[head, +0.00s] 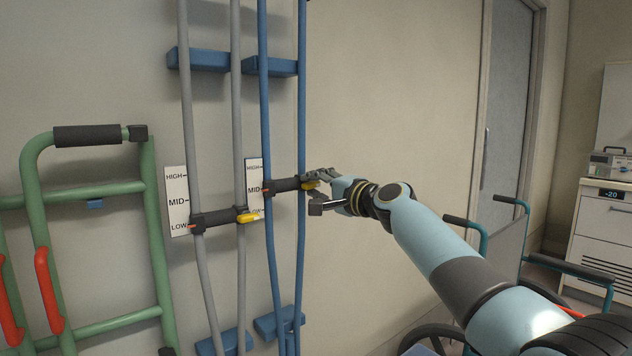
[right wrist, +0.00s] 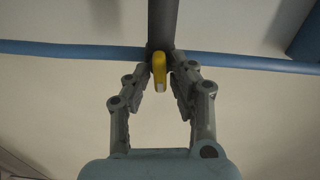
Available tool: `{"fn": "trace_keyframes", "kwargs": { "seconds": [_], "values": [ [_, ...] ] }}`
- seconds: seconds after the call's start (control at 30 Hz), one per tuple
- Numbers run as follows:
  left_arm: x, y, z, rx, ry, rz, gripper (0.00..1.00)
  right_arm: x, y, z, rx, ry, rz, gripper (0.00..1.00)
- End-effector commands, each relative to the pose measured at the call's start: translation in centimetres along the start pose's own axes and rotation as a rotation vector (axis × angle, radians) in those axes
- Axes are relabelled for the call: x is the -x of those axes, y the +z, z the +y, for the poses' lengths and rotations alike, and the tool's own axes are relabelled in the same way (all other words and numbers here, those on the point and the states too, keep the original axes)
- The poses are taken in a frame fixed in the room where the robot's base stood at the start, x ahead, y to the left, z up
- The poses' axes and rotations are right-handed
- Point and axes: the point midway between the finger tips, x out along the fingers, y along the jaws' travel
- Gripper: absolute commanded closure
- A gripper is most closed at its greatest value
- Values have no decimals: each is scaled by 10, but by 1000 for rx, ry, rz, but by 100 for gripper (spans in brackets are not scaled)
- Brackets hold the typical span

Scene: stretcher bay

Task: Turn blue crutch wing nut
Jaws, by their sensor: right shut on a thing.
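The blue crutch (head: 269,130) hangs upright on the wall. Its black handgrip (head: 284,185) spans the two blue tubes, and its orange pointer is near MID on the white scale card (head: 253,174). The yellow wing nut (head: 310,185) is at the handgrip's right end, partly hidden by my right gripper (head: 319,190). In the right wrist view the wing nut (right wrist: 159,68) is upright between the fingertips of my right gripper (right wrist: 164,82), in front of the blue tube (right wrist: 90,51). My right gripper is shut on it. My left gripper is not in view.
A grey crutch (head: 190,110) hangs close on the left, its own yellow nut (head: 248,217) near LOW. A green walker frame (head: 155,215) stands further left. A wheelchair (head: 508,245) is at lower right, near my right arm. The wall right of the blue crutch is bare.

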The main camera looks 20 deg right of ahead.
Motion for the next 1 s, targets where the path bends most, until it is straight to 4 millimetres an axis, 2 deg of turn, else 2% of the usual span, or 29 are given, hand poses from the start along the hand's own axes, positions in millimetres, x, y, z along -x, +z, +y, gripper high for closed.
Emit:
{"fn": "trace_keyframes", "kwargs": {
  "seconds": [0.3, 0.77, 0.8, 0.9, 1.0],
  "values": [
    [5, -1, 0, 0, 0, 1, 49, 0, -1, 0, -97, 0, 2, 100],
    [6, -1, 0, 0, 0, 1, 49, 0, -1, 1, -112, 0, 2, 100],
    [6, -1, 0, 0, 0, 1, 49, 0, -1, 1, -112, 0, 2, 77],
    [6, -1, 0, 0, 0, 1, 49, 0, 0, 1, -112, 0, 1, 64],
    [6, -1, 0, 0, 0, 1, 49, 0, 0, 1, -111, 0, 1, 64]
  ]
}}
